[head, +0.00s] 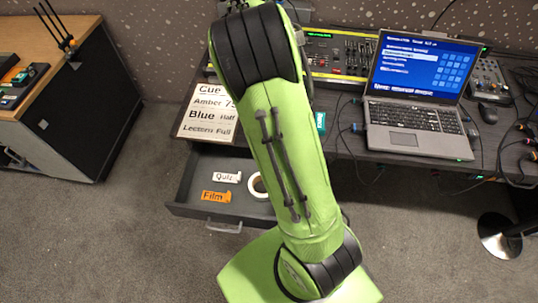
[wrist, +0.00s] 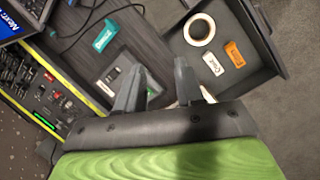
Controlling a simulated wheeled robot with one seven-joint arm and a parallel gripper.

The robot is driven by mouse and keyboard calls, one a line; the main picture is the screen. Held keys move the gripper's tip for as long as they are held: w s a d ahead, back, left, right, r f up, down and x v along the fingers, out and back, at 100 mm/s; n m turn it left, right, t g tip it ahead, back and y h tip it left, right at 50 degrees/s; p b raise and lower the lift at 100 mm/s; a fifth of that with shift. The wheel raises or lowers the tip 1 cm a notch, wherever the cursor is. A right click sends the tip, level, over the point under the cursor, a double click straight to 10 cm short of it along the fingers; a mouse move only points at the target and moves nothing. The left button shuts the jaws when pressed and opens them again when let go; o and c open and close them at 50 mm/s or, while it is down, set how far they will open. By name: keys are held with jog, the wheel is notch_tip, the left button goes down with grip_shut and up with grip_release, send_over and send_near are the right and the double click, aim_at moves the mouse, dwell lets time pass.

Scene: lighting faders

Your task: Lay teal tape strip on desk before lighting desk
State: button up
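The teal tape strip (head: 320,122) lies on the dark desk (head: 350,150), just in front of the lighting desk (head: 343,52) and left of the laptop. The strip also shows in the wrist view (wrist: 104,33), lying flat with nothing holding it. The lighting desk, with its faders and yellow edge, shows at the left of the wrist view (wrist: 50,97). My gripper (wrist: 157,72) is open, its two fingers apart with nothing seen between them. It is over the desk's front edge by the drawer, away from the strip. In the head view my green arm hides the gripper.
An open drawer (head: 183,194) below the desk holds a white strip (head: 227,177), an orange strip (head: 216,196) and a tape roll (head: 256,186). A cue sheet (head: 208,112) lies on the desk's left end. A laptop (head: 412,115), cables and a mouse (head: 488,113) crowd the right.

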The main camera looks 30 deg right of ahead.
jog(key=s+a+r+m+t+y, duration=0.2)
jog(key=s+a+r+t, duration=0.2)
jog(key=s+a+r, duration=0.5)
jog(key=s+a+m+t, duration=0.1)
jog(key=s+a+t, duration=0.2)
jog(key=s+a, duration=0.3)
jog(key=s, duration=0.5)
jog(key=shift+s+r+t, duration=0.2)
jog(key=shift+r+t, duration=0.1)
jog(key=shift+t, duration=0.1)
